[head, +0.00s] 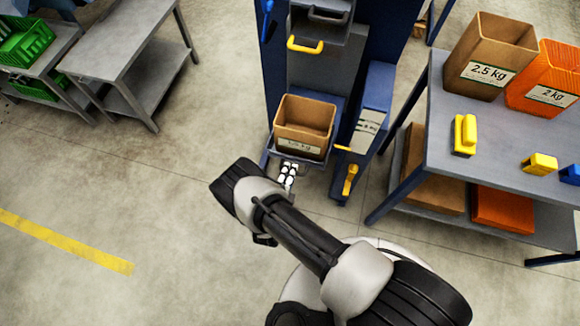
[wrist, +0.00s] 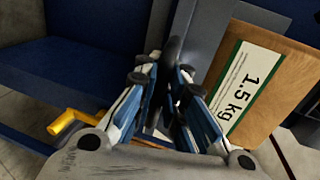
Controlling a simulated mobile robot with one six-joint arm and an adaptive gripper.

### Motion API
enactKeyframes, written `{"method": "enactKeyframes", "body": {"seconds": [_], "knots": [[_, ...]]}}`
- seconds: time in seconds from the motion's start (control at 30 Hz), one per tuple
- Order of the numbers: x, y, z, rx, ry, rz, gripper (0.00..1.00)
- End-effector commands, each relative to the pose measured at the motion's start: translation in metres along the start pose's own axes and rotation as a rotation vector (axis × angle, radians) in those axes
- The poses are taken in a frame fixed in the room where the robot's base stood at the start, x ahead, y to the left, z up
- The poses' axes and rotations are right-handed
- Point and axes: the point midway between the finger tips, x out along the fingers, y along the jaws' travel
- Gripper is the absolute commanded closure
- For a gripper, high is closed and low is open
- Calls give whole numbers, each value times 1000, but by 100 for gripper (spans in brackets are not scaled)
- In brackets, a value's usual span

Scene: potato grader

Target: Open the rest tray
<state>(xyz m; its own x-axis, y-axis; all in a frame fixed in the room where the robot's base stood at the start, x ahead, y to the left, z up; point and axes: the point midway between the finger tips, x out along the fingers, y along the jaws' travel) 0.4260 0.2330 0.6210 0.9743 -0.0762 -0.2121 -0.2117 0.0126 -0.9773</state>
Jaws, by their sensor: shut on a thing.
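A grey tray (head: 285,156) juts from the front of the blue machine and bears a cardboard box (head: 290,112). My gripper (head: 287,176) is at the tray's front edge. In the wrist view its blue fingers (wrist: 168,95) are closed on a dark, rounded piece (wrist: 174,48), which looks like a handle. The fingers hide much of it, and I cannot tell how it joins the tray. The box with its 1.5 kg label also shows in the wrist view (wrist: 285,75), right beside the fingers. A grey panel with a yellow handle (head: 305,46) is above the box.
A yellow lever (head: 350,180) sits on the machine's right side; a yellow handle (wrist: 72,122) shows in the wrist view. At right, a table (head: 425,160) bears a 2.5 kg box (head: 488,50) and an orange 2 kg crate (head: 540,85). The floor at left is clear.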

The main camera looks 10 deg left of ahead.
Motion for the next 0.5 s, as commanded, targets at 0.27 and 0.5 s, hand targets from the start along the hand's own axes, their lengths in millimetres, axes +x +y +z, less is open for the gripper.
{"method": "enactKeyframes", "body": {"seconds": [0.27, 0.5], "knots": [[-3, -1, 0, 1, 1, -5, 100], [-2, -2, 0, 1, 1, -5, 89]]}}
